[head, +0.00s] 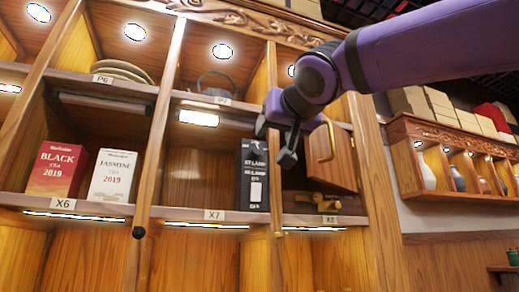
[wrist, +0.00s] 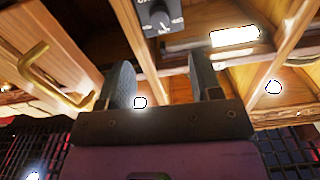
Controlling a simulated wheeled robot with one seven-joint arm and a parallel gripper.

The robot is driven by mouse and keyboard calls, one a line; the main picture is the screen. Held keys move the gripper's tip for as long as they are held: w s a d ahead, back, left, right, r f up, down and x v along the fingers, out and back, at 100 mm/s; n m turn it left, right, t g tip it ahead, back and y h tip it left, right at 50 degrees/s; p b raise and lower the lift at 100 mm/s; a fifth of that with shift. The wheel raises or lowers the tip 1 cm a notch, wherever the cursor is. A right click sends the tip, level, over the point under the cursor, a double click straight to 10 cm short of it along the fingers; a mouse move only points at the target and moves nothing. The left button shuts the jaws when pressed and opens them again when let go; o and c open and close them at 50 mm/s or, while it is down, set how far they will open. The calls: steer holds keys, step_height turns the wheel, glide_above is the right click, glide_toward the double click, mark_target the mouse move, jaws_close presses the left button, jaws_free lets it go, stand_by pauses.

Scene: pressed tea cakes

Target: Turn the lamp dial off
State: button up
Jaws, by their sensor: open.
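In the wrist view a dark panel with a round dial (wrist: 160,18) and pale markings shows at the top, beyond my fingertips. Its setting is too small to read. In the head view a tall black box (head: 255,178) with white lettering, seemingly including "LAMP", stands in the X7 bay; I cannot tell if it is the same thing. My gripper (head: 288,157) hangs in front of the shelves, just right of this box.
A small wooden door (head: 332,158) with a brass handle stands open right of my gripper; it shows at left in the wrist view (wrist: 60,75). A red tea box (head: 58,170) and a white one (head: 112,177) stand left. A teapot (head: 214,84) sits above.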

mark_target(259, 150)
steer(key=x, duration=1)
steer(key=shift+w+a, duration=0.1)
steer(key=shift+w, duration=0.3)
steer(key=c, duration=0.9)
